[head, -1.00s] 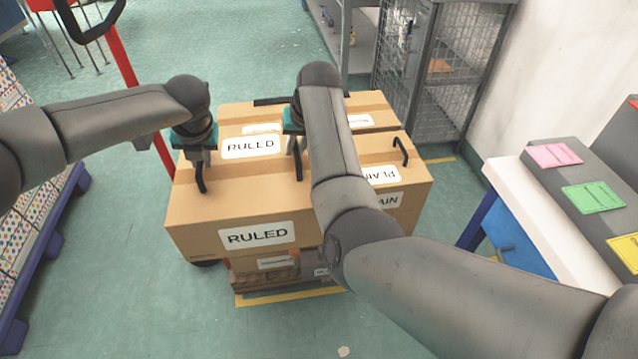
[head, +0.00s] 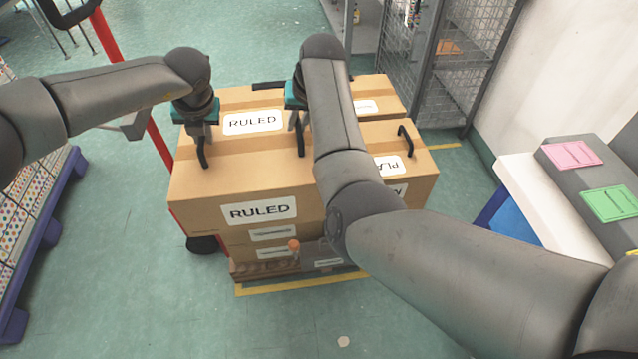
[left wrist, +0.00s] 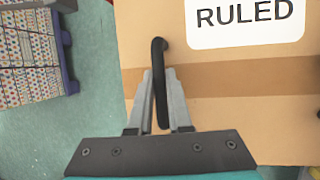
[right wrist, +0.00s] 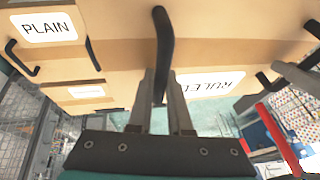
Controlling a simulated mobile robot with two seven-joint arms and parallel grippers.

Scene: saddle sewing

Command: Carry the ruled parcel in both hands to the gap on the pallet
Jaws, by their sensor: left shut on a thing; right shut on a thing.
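The ruled parcel (head: 230,185) is a brown box with white RULED labels on its top and front. It sits in a group of boxes, left of a plain parcel (head: 425,165); I cannot tell whether it is lifted. My left gripper (head: 202,145) is shut on its left black handle, also seen in the left wrist view (left wrist: 160,85). My right gripper (head: 299,120) is shut on its right black handle, which shows in the right wrist view (right wrist: 162,50). My right arm hides part of the boxes. The pallet and its gap cannot be made out.
More boxes (head: 275,252) show below the ruled parcel's front, above a yellow floor line (head: 300,285). A red post (head: 150,140) stands at left. A mesh cage (head: 470,60) stands behind. A bench with coloured cards (head: 572,154) is at right. Floor in front is open.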

